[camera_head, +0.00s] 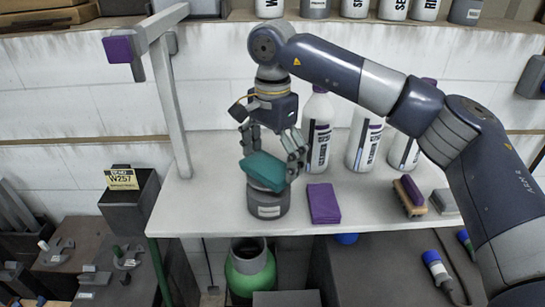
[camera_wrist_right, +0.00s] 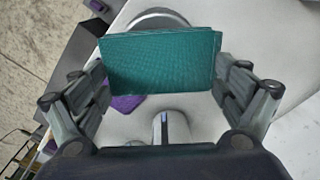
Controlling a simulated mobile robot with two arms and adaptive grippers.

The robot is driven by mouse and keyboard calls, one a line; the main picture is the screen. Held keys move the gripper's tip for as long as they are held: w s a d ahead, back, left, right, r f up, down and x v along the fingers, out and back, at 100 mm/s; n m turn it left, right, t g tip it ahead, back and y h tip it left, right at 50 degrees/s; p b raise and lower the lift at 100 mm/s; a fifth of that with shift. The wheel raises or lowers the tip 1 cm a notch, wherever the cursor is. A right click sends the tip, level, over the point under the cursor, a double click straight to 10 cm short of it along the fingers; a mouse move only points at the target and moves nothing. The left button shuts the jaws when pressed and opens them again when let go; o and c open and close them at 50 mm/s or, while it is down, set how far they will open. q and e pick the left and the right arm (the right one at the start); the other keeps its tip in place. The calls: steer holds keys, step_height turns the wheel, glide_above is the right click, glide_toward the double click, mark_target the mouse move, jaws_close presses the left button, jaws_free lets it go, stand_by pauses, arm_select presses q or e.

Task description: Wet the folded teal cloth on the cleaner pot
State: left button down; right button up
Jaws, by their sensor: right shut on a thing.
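The folded teal cloth (camera_head: 263,171) is held by my right gripper (camera_head: 272,160) over the grey cleaner pot (camera_head: 268,203) on the white table. In the right wrist view the teal cloth (camera_wrist_right: 160,62) spans between the two fingers of my right gripper (camera_wrist_right: 160,88), which are shut on its sides. The rim of the pot (camera_wrist_right: 158,18) shows behind the cloth there. The cloth hides most of the pot's top, and I cannot tell whether it touches the pot. My left gripper is not in view.
A folded purple cloth (camera_head: 323,203) lies right of the pot on the white table (camera_head: 215,190). White bottles (camera_head: 317,132) stand behind. A brush (camera_head: 410,194) lies at the right. A grey post (camera_head: 176,110) rises at the left. A green container (camera_head: 250,268) stands below the table's front edge.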

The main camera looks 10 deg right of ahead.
mark_target(272, 162)
steer(key=shift+f+b, duration=0.45)
steer(key=shift+f, duration=0.25)
stand_by(0.4)
stand_by(0.5)
steer(key=shift+r+p, duration=0.8)
steer(key=shift+r, duration=0.45)
steer(key=shift+r+p, duration=0.65)
steer(key=shift+r, duration=1.65)
